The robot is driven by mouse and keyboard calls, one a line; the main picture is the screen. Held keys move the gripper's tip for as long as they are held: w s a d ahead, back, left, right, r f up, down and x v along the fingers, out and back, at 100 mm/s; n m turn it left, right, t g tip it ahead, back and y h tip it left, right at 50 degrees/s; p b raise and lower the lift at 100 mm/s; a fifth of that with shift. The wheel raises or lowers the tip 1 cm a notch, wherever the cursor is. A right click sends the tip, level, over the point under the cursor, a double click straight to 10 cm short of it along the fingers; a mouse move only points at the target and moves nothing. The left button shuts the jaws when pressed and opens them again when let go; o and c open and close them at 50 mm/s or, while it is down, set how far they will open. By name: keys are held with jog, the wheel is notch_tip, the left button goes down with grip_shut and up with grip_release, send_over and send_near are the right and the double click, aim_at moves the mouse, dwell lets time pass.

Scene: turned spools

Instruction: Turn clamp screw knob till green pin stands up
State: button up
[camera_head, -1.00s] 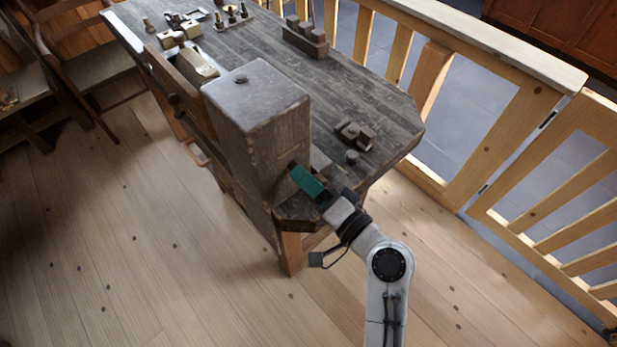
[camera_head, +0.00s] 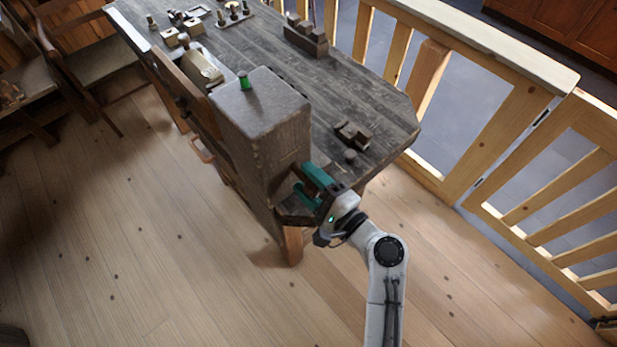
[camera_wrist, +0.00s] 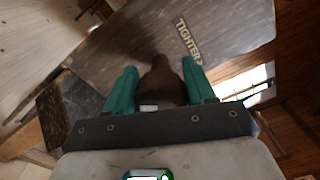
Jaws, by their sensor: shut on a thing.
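The tall dark wooden block (camera_head: 262,105) stands at the workbench's near end. A green pin (camera_head: 244,81) stands upright out of its top face. My gripper (camera_head: 301,178) is at the block's lower right side. In the wrist view my gripper (camera_wrist: 160,68) has its teal fingers on either side of the dark brown clamp screw knob (camera_wrist: 162,84), shut on it.
The workbench (camera_head: 270,45) carries a small dark wooden piece (camera_head: 352,133), a round knob-like piece (camera_head: 350,155) and a block rack (camera_head: 306,38). A wooden railing (camera_head: 500,130) runs along the right. Chairs (camera_head: 90,62) stand at the left. The plank floor in front is clear.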

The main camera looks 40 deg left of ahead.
jog(key=shift+w+d+f+m, duration=0.15)
jog(key=shift+d+f+m, duration=0.1)
jog(key=shift+m, duration=0.05)
jog(key=o, duration=0.8)
jog(key=shift+d, duration=0.15)
jog(key=shift+o, duration=0.7)
jog(key=shift+a+r, duration=0.15)
jog(key=shift+a, duration=0.05)
jog(key=s+d+b, duration=0.1)
jog(key=d+b, duration=0.1)
jog(key=d, duration=0.9)
jog(key=shift+a, duration=0.1)
